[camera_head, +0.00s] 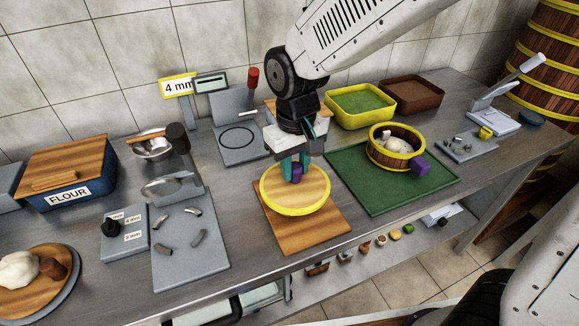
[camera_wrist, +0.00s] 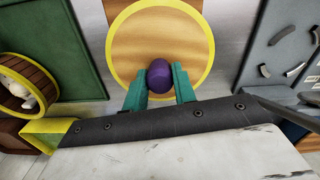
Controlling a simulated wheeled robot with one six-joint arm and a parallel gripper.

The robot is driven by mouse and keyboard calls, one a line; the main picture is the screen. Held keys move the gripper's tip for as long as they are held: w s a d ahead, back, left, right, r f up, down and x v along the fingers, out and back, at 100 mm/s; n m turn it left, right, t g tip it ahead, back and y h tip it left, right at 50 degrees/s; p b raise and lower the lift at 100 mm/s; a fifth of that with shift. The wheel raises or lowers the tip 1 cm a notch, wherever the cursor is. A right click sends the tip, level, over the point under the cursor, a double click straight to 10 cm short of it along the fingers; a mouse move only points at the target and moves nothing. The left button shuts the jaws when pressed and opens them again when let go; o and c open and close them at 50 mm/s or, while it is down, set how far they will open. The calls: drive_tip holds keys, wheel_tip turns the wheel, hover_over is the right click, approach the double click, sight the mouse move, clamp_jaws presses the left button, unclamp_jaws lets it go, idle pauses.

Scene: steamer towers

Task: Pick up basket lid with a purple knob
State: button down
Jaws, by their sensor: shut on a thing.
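The basket lid (camera_head: 312,193) is a round wooden disc with a yellow rim. It is over a square wooden board on the counter; I cannot tell whether it touches the board. Its purple knob (camera_head: 296,174) stands at the centre, between the teal fingers of my gripper (camera_head: 293,170). In the wrist view the lid (camera_wrist: 150,45) fills the upper middle, and the purple knob (camera_wrist: 159,76) is between the fingertips of my gripper (camera_wrist: 160,82), which is shut on it. Part of the lid is hidden behind the gripper.
A grey tool plate (camera_head: 188,270) lies left of the wooden board (camera_head: 310,236). Green and brown trays stand behind.

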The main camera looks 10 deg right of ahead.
drive_tip(key=s+d+r, duration=0.1)
drive_tip(key=s+d, duration=0.5)
drive_tip(key=s, duration=0.6)
drive_tip(key=shift+s+r, duration=0.15)
drive_tip(key=shift+s, duration=0.2)
drive_tip(key=c, duration=1.7)
unclamp_jaws()
drive_tip(key=shift+c, duration=0.2)
clamp_jaws()
